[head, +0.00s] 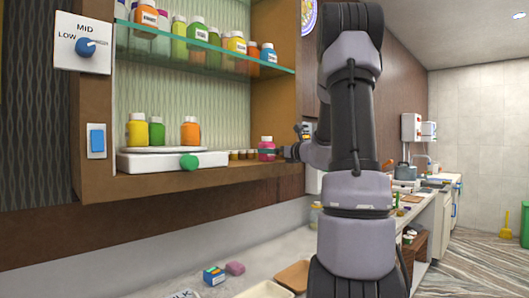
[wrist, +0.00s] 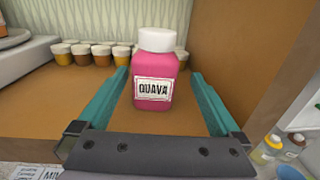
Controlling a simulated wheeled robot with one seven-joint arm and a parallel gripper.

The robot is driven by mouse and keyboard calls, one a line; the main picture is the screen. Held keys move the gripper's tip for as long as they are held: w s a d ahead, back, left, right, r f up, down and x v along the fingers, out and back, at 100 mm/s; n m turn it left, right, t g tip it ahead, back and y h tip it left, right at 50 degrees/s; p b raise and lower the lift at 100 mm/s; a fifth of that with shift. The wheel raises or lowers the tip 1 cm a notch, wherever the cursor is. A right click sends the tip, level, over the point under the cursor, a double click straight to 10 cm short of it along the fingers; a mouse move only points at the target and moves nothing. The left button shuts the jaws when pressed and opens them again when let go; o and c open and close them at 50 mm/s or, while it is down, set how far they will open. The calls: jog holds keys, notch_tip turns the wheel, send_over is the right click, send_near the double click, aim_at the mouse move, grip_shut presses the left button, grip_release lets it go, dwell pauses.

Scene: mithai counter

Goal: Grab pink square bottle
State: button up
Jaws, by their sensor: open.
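The pink square bottle (wrist: 155,72) has a white cap and a white label reading "QUAVA". It stands upright on the wooden shelf. It also shows in the head view (head: 267,148) at the right end of the lower shelf. My gripper (wrist: 152,88) is open, with its teal fingers on either side of the bottle and gaps visible between them and it. In the head view my gripper (head: 276,151) reaches the bottle from the right, and my arm hides part of the area behind it.
Several small cups (wrist: 93,54) stand in a row behind and left of the bottle. A white scale (head: 150,160) with a green knob sits left on the same shelf. A wooden side wall (wrist: 238,50) rises right of the bottle. A glass shelf (head: 200,52) above holds several bottles.

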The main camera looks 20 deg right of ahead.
jog(key=x, duration=0.5)
jog(key=shift+w+a, duration=0.3)
jog(key=shift+a, duration=0.1)
jog(key=shift+r, duration=0.15)
grip_shut()
